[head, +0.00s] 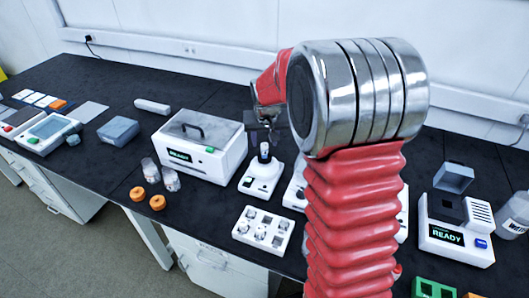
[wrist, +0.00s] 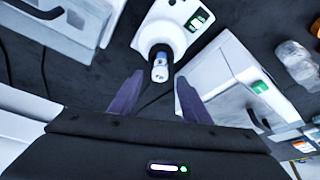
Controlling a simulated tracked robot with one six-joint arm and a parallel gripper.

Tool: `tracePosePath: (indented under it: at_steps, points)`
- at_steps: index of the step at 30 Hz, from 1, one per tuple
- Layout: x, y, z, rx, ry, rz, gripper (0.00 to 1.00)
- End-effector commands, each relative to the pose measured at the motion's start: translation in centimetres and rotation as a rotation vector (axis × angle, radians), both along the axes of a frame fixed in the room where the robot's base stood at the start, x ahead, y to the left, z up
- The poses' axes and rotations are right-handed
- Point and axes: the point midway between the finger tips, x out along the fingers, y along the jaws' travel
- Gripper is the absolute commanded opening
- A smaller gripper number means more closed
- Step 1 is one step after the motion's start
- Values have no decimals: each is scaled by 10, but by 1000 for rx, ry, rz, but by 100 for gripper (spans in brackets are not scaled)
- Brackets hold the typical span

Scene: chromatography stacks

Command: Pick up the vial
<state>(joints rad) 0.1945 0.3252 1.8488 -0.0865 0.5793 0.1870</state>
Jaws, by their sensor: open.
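A small clear vial with a white label (wrist: 159,72) stands in the dark round socket of a white device (wrist: 176,22) with a small green screen. In the head view the vial (head: 264,148) stands upright on that device (head: 261,181), in the middle of the bench. My gripper (wrist: 159,77) is open, with one dark finger on either side of the vial in the wrist view. In the head view my gripper (head: 266,122) is just above the vial. I cannot tell whether the fingers touch it.
A white box with a handle and a READY screen (head: 198,157) stands close on the left. A white rack (head: 284,224) with several small vials is in front. Two orange caps (head: 157,202) and clear jars (head: 171,180) lie front left.

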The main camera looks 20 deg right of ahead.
Motion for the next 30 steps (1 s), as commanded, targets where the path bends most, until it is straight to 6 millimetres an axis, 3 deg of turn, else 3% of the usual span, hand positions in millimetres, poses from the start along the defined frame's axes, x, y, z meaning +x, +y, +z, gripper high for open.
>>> tracePosePath:
  at_steps: [6,11,28,30]
  points:
    - [9,-4,-27,0,3,0,43]
    - [15,-5,-39,0,1,0,43]
    - [15,-5,-40,0,0,0,43]
    - [15,-5,-40,0,0,0,39]
